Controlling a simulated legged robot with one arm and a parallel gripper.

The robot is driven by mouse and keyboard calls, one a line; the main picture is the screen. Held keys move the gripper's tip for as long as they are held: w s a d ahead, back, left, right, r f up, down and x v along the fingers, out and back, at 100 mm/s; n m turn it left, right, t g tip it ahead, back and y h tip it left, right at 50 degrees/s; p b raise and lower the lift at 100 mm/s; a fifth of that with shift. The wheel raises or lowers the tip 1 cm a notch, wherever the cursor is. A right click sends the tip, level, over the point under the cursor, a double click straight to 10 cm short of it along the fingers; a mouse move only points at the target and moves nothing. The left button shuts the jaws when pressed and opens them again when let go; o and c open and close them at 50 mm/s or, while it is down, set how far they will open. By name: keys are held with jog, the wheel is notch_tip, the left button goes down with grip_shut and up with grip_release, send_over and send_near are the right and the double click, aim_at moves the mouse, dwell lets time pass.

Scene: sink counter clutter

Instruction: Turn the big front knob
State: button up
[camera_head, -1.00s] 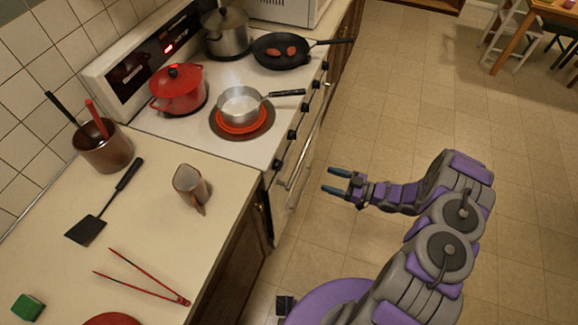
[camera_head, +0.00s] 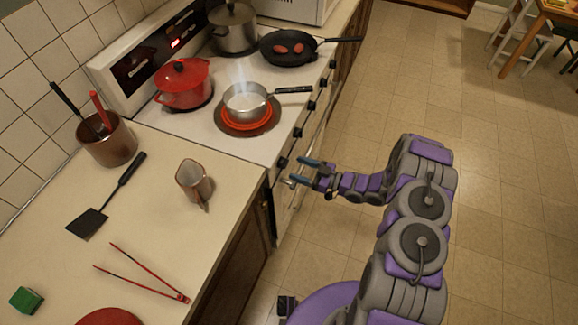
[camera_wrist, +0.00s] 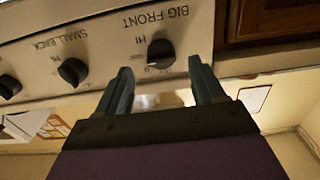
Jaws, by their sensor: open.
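The big front knob (camera_wrist: 161,53) is black and round, under the upside-down label "BIG FRONT" on the stove's front panel in the wrist view. My gripper (camera_wrist: 160,80) is open, its two fingertips on either side of the knob's position in the picture; I cannot tell whether they touch it. In the head view my gripper (camera_head: 300,171) is at the stove's front, by the near end of the knob row. The stove (camera_head: 222,133) has a saucepan (camera_head: 246,101) on a glowing red front burner (camera_head: 247,124).
The small back knob (camera_wrist: 72,71) sits left of the big front knob in the wrist view. A red pot (camera_head: 183,84), a steel pot (camera_head: 233,28) and a frying pan (camera_head: 277,54) stand on the stove.

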aim_at(283, 163)
jog(key=shift+b+x, duration=0.3)
jog(key=shift+x, duration=2)
jog(key=c, duration=1)
jog(key=shift+c, duration=0.2)
jog(key=shift+n, duration=0.3)
jog(key=shift+n+p, duration=0.6)
jog(key=shift+n, duration=0.3)
jog(key=n, duration=0.2)
jog(key=shift+n, duration=0.3)
jog(key=shift+n+b, duration=0.35)
jog(key=shift+n, duration=1.95)
